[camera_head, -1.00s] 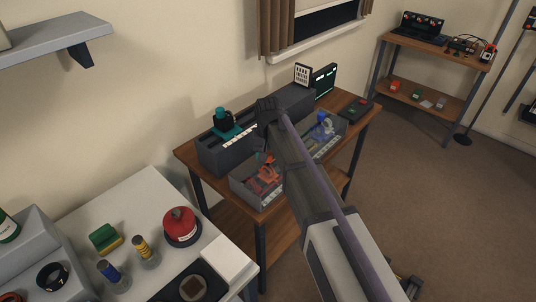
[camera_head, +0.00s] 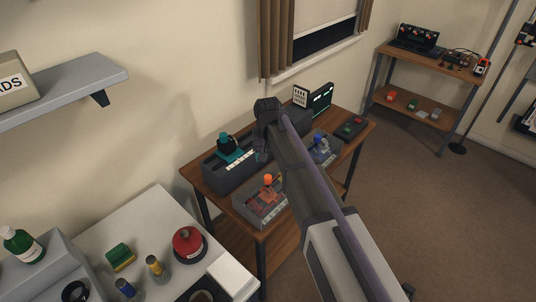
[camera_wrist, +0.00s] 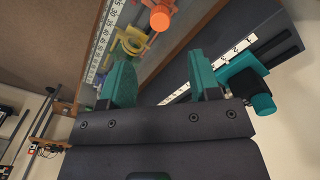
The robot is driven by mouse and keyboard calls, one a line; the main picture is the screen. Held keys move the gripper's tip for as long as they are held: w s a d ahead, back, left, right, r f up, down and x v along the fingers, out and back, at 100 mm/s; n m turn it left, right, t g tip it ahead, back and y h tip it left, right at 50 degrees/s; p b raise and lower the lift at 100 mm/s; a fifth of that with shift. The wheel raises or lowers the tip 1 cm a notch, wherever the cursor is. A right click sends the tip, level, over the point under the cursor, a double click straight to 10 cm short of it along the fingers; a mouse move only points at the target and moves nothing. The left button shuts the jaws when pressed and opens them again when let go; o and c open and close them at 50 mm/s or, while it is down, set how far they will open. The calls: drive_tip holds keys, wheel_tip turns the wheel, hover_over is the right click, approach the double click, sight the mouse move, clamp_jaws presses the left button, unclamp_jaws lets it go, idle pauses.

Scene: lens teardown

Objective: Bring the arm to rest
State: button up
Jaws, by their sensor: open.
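My gripper shows in the wrist view (camera_wrist: 161,84) with its two teal fingers apart and nothing between them. In the head view my arm reaches from the lower right over the wooden table, and its end hangs above the dark grey rack. The fingers are mostly hidden there behind the wrist. A black and teal part (camera_head: 229,147) sits on the dark grey rack (camera_head: 226,177) to the left of my gripper. It also shows in the wrist view (camera_wrist: 245,80), to the right of the fingers.
A grey tray (camera_head: 259,213) holds an orange part (camera_head: 268,181). A second tray behind my arm holds a blue-topped part (camera_head: 318,137).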

drive_tip(key=shift+s, duration=0.1)
drive_tip(key=s+d+m, duration=0.1)
drive_tip(key=s+d, duration=1.9)
drive_tip(key=shift+s, duration=0.2)
